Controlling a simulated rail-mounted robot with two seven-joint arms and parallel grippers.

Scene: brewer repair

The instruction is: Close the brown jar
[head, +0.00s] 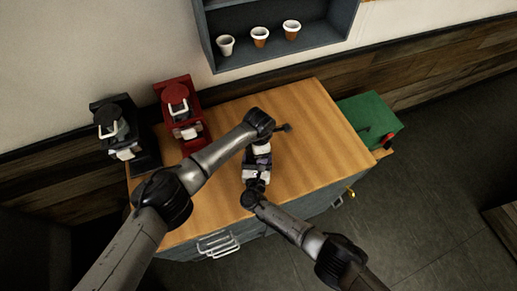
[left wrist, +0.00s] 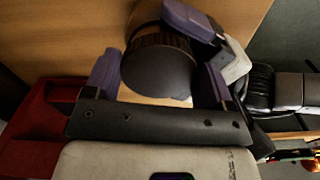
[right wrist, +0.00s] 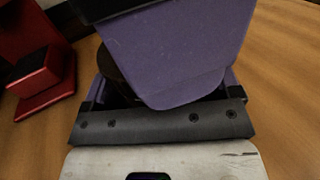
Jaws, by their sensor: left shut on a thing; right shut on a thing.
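The brown jar (left wrist: 158,72) shows in the left wrist view as a dark, rounded body with a ribbed band. My right gripper (right wrist: 165,92) is shut on the same dark jar (right wrist: 112,72), mostly hidden in the right wrist view behind a large purple finger. In the head view both grippers meet over the table, the left (head: 260,160) just behind the right (head: 255,178), and hide the jar.
A red brewer (head: 178,100) and a black brewer (head: 118,125) stand at the left. A green box (head: 368,118) is at the right. Several cups (head: 260,36) sit on a wall shelf. A small dark item (head: 285,128) lies behind the grippers.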

